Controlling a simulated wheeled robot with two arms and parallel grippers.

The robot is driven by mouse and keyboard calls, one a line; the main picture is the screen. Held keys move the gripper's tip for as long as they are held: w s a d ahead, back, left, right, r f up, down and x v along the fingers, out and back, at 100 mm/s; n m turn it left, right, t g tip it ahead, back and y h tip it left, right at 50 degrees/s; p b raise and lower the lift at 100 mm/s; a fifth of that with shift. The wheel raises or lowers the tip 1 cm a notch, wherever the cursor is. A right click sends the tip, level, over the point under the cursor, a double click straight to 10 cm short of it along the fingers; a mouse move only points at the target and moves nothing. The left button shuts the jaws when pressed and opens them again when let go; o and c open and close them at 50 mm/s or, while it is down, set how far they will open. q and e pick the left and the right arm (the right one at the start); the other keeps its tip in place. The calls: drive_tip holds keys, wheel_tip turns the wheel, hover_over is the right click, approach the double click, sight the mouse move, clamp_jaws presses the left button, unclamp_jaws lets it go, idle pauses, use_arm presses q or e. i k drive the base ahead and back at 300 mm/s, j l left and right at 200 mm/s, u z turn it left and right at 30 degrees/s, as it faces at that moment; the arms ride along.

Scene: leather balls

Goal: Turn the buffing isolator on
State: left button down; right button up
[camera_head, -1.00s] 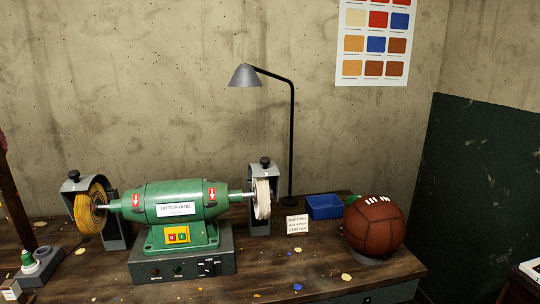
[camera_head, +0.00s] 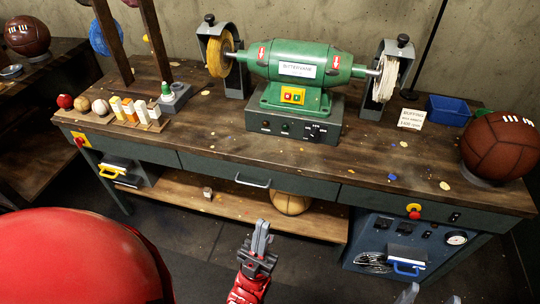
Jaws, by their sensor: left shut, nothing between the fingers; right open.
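The green buffing machine (camera_head: 300,68) stands on the wooden bench (camera_head: 215,130), with a yellow switch plate (camera_head: 293,95) on its front. Its grey base box (camera_head: 290,123) carries small indicators and a dark rotary switch (camera_head: 315,132) at the right; the lettering is too small to read. A yellow box with a red knob (camera_head: 81,139) is on the bench's left front, and another red knob on yellow (camera_head: 413,211) is at the right front. My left gripper (camera_head: 262,226) is shut and empty, in front of the bench. My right gripper (camera_head: 432,296) is open at the bottom edge, mostly out of frame.
A brown ball (camera_head: 498,148) and a blue tray (camera_head: 448,110) are at the bench's right. A drawer handle (camera_head: 252,181) sticks out in front. A tan ball (camera_head: 290,203) lies on the lower shelf. The bench's middle front is mostly clear.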

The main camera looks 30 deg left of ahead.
sight(79, 141)
drive_tip(key=u, duration=2.2)
drive_tip(key=l+z, duration=0.1)
drive_tip(key=z, duration=1.2)
drive_tip(key=u, duration=1.35)
drive_tip(key=i+j, duration=0.65)
